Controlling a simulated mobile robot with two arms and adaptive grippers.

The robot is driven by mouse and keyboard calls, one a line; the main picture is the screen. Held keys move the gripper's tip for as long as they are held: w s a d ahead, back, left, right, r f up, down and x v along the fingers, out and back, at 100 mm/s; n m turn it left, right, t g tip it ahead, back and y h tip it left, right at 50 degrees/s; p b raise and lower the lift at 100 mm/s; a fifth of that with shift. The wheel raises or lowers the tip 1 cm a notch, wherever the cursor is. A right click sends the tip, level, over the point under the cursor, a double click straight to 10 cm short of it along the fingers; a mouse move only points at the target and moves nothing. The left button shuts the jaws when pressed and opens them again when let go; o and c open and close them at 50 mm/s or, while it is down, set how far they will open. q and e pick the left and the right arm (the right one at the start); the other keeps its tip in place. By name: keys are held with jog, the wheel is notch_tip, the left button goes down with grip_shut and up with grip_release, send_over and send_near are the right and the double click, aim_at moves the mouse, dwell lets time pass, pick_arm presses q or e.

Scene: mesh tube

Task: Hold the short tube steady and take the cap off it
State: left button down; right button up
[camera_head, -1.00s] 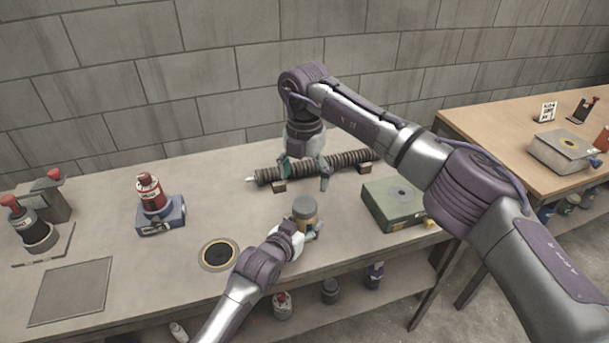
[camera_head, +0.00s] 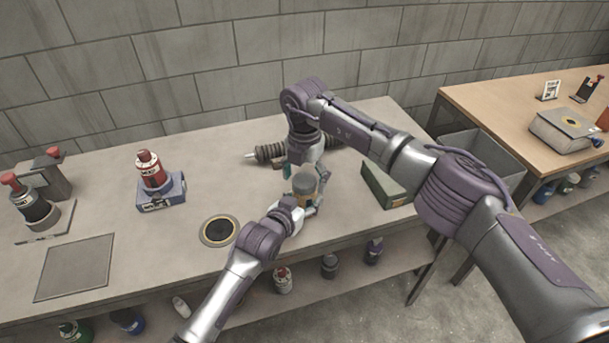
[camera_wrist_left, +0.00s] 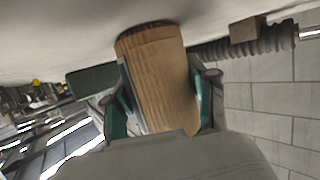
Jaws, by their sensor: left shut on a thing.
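The short tube (camera_head: 305,200) is tan with a grey cap (camera_head: 304,182) on top. It stands upright near the table's front edge. My left gripper (camera_head: 304,208) is shut on its body from the front. In the left wrist view, the tan tube (camera_wrist_left: 162,80) sits between the two fingers, its dark end close to the tabletop; the cap is not seen there. My right gripper (camera_head: 307,171) points down at the cap, its fingers spread wider than the cap on either side. I cannot tell whether they touch it.
A ribbed dark rod (camera_head: 268,152) lies behind, partly hidden by my right arm. A green box (camera_head: 384,184) stands to the right. A red bottle on a blue block (camera_head: 162,196) and a dark ring (camera_head: 219,230) are to the left.

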jog(key=c, duration=1.1)
jog(key=n, duration=0.7)
jog(key=shift+c, duration=0.2)
jog(key=n, duration=1.4)
jog(key=shift+n, duration=0.3)
jog(key=shift+r, duration=0.2)
jog(key=shift+r, duration=1)
